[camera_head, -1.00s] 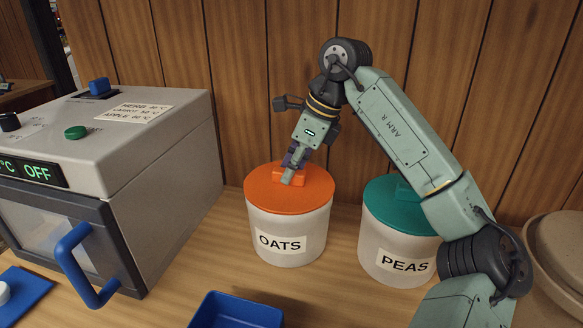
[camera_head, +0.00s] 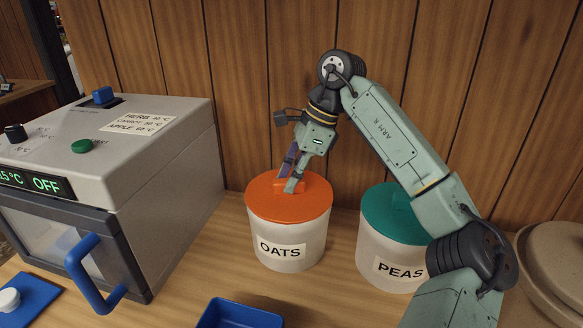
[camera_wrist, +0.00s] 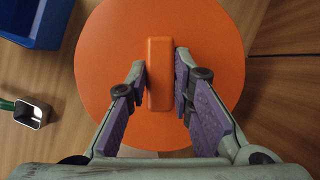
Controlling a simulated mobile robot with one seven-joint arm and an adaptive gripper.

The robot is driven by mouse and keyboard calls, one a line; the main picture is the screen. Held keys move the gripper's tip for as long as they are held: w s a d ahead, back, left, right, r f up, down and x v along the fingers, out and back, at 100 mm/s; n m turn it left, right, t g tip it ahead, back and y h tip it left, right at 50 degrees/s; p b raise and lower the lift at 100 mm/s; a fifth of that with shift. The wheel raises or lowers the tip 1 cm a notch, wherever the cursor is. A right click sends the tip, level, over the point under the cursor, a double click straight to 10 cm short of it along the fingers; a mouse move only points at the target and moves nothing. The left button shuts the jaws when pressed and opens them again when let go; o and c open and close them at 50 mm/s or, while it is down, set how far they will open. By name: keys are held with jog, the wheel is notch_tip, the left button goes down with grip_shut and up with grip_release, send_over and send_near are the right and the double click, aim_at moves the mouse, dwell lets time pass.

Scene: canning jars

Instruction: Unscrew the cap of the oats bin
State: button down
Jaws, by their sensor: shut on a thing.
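The oats bin (camera_head: 290,250) is a white tub with an OATS label, upright on the wooden counter. Its orange cap (camera_head: 262,204) sits on top and has a raised orange grip bar (camera_wrist: 160,72). My gripper (camera_head: 288,186) reaches down onto the cap from above. In the wrist view my gripper (camera_wrist: 160,85) has a fingertip on each side of the bar and is shut on it. The cap covers the bin's opening, so the contents are hidden.
The peas bin (camera_head: 385,250) with a green cap (camera_head: 385,215) stands close on the right, partly behind my arm. A grey oven-like machine (camera_head: 165,190) with a blue handle (camera_head: 88,270) stands left. A blue tray (camera_head: 240,316) lies in front. Brown bowls (camera_head: 555,265) are at right.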

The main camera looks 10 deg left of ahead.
dwell(0.3)
jog(key=shift+r+n+g+p, duration=0.25)
jog(key=shift+n+g+p, duration=0.15)
jog(key=shift+n+p, duration=0.55)
jog(key=shift+f+n+h, duration=0.1)
jog(key=shift+n+h, duration=0.2)
jog(key=shift+n, duration=0.35)
jog(key=shift+f+n+g, duration=0.2)
jog(key=shift+n+g, duration=0.3)
jog(key=shift+n, duration=0.4)
jog(key=n+h, duration=0.1)
jog(key=n, duration=0.1)
jog(key=n+g+h, duration=0.1)
jog(key=n, duration=0.1)
jog(key=shift+w+a+n, duration=0.1)
jog(key=shift+n, duration=0.2)
